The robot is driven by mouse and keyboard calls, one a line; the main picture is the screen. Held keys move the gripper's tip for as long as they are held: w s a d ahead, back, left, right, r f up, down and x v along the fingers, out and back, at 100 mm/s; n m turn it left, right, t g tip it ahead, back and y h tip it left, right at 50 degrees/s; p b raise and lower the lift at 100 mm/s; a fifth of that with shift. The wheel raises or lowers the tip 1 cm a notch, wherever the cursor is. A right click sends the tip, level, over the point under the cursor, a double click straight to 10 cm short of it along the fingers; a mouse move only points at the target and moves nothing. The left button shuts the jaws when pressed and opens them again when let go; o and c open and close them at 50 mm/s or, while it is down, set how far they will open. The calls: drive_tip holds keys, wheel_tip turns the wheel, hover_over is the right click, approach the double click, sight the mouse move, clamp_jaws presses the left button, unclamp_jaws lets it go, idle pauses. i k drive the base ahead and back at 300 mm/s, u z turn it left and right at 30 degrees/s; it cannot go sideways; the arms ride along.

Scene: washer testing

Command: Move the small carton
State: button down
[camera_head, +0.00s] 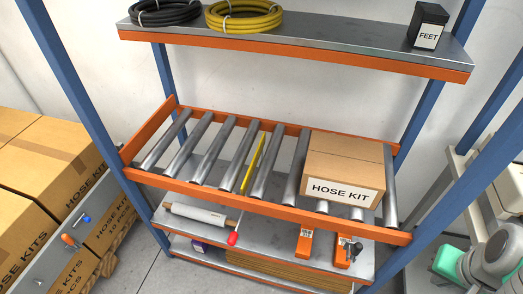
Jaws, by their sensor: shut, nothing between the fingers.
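A small brown carton (345,165) with a white label reading "HOSE KIT" sits on the right part of a sloping roller shelf (158,188). It rests on the rollers close to the right end of the orange frame, with its label facing the front. Its top and front are in plain view. My gripper is not seen in this view, and nothing is touching the carton.
Rollers further left are bare. An upper shelf (300,40) holds hose coils (243,17) and a black "FEET" box (428,25). Blue posts flank the rack. Large cartons (40,150) stand left.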

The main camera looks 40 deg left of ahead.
sight(350, 171)
drive_tip(key=u, duration=2.75)
drive_tip(key=i, duration=1)
drive_tip(key=z, duration=0.05)
